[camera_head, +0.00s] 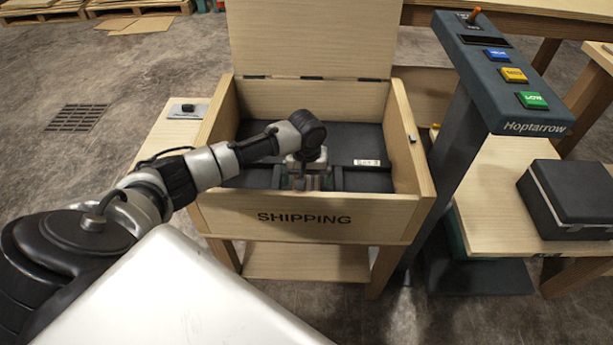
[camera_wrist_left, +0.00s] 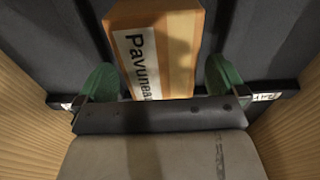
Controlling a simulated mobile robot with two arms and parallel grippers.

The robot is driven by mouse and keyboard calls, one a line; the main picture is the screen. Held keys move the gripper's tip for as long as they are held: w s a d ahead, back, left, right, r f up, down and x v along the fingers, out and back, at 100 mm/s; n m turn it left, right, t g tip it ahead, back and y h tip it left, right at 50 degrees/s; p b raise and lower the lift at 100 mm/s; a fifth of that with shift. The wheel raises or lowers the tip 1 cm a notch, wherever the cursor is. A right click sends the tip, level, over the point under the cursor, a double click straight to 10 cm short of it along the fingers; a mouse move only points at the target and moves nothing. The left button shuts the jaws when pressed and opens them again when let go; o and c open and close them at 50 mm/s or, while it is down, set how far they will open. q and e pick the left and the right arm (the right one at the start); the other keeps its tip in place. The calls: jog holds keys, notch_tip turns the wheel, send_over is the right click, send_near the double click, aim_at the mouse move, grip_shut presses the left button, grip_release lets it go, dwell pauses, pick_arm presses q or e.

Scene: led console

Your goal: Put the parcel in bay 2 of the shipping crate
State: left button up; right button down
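The parcel (camera_wrist_left: 165,50) is an orange-brown box with a white label reading "Pavunea…". In the left wrist view it lies in a dark-lined bay of the shipping crate (camera_head: 305,216). My left gripper (camera_head: 305,178) is down inside the crate. In the left wrist view its green fingertips (camera_wrist_left: 162,82) are spread on either side of the parcel's near end, with a small gap at each side. In the head view the arm and gripper mostly hide the parcel. Which bay it is in cannot be read. My right gripper is not in view.
The crate's lid (camera_head: 312,38) stands open at the back. Dark dividers (camera_head: 362,168) with a small white label split the crate floor. A dark console (camera_head: 500,80) with blue, yellow and green buttons stands right. A black case (camera_head: 570,198) rests on a side table.

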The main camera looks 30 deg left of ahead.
pick_arm(q)
jog(key=shift+s+f, duration=0.25)
jog(key=shift+f, duration=0.2)
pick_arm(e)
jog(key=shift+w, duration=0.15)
pick_arm(q)
jog(key=shift+r, duration=0.1)
jog(key=shift+w+r, duration=0.2)
jog(key=shift+r, duration=0.55)
notch_tip(320, 180, up, 12)
jog(key=p, duration=0.2)
jog(key=shift+p, duration=0.3)
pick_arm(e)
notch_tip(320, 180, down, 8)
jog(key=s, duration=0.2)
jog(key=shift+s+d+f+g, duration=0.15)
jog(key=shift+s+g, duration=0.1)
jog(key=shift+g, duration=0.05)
